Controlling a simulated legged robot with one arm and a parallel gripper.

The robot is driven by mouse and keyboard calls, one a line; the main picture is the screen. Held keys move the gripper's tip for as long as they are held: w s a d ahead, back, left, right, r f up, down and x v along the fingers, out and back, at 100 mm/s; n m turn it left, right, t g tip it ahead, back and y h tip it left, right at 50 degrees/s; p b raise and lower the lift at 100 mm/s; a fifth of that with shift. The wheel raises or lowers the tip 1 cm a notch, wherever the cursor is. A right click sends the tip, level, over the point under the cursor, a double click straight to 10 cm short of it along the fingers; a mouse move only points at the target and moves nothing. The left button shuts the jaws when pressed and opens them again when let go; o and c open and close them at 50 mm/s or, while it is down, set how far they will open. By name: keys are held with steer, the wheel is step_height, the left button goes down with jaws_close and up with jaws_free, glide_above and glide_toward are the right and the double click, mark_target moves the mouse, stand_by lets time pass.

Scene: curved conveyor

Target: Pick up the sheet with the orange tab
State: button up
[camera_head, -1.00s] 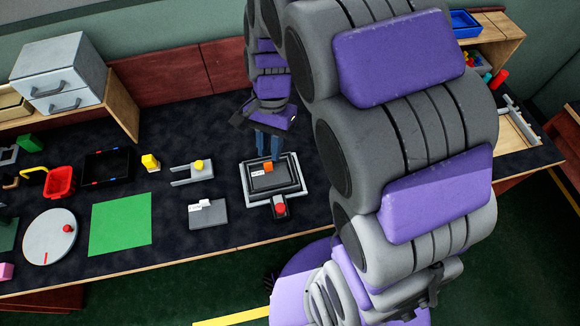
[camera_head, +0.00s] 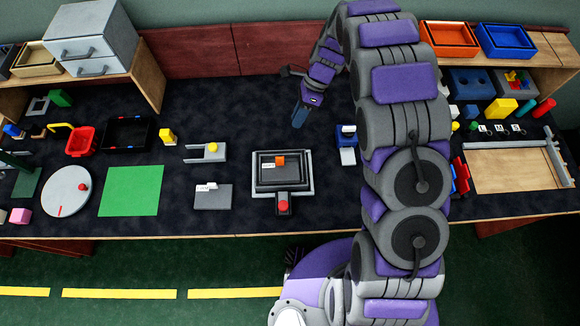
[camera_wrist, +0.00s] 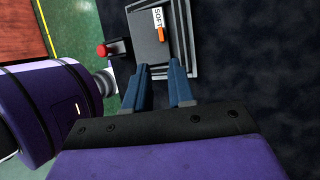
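The dark grey sheet (camera_head: 265,174) with a small orange tab (camera_head: 280,160) and a white label lies on a grey-rimmed tray (camera_head: 309,190) on the table. In the wrist view the sheet (camera_wrist: 148,48) has the orange tab (camera_wrist: 161,34) beside a label reading "SOFT". My gripper (camera_head: 297,126) is behind and to the right of the tray in the head view, apart from the sheet. In the wrist view my gripper (camera_wrist: 159,65) has its two blue fingers apart with nothing between them. The tab is beyond the fingertips.
A red knob (camera_head: 283,205) sticks out at the tray's front. A grey block with a white label (camera_head: 212,197) lies to its left, and a grey bracket (camera_head: 204,154) behind that. A blue and white item (camera_head: 346,134) stands to the right. Dark table behind the tray is clear.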

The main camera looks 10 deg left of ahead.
steer(key=b, duration=0.2)
glide_toward(280, 169)
steer(key=w+a, duration=0.1)
steer(key=a, duration=0.1)
steer(key=shift+w+b+x, duration=0.2)
steer(key=shift+b+x, duration=0.3)
steer(key=shift+x, duration=1.05)
steer(key=shift+w+b+x, duration=0.2)
steer(key=shift+b+x, duration=0.3)
steer(key=shift+x, duration=1.05)
steer(key=shift+a+f, duration=0.1)
steer(key=shift+c, duration=0.4)
jaws_close()
